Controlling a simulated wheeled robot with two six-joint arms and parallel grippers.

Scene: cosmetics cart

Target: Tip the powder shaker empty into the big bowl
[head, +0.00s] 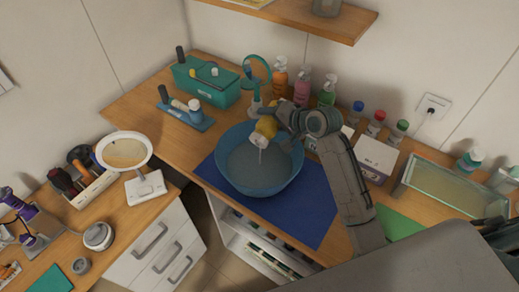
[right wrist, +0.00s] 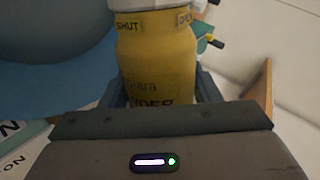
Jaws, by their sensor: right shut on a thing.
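The powder shaker (head: 266,127) has a yellow body and a white top. My right gripper (head: 284,119) is shut on its yellow body. The shaker is tilted top-down over the big blue bowl (head: 226,168), and a thin pale stream falls from its top into the bowl. The bowl stands on a dark blue mat and has a greyish filling inside. In the right wrist view the yellow shaker (right wrist: 156,62) is between the fingers, with "SHUT" and "OPEN" lettering near its white top. My left gripper is not in view.
Behind the bowl stand a teal ring stand (head: 257,82) and spray bottles (head: 303,90). A teal toolbox (head: 207,85) is at the back left. A white box (head: 376,157) and a glass tank (head: 450,188) are to the right. The blue mat (head: 318,203) has bare room right of the bowl.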

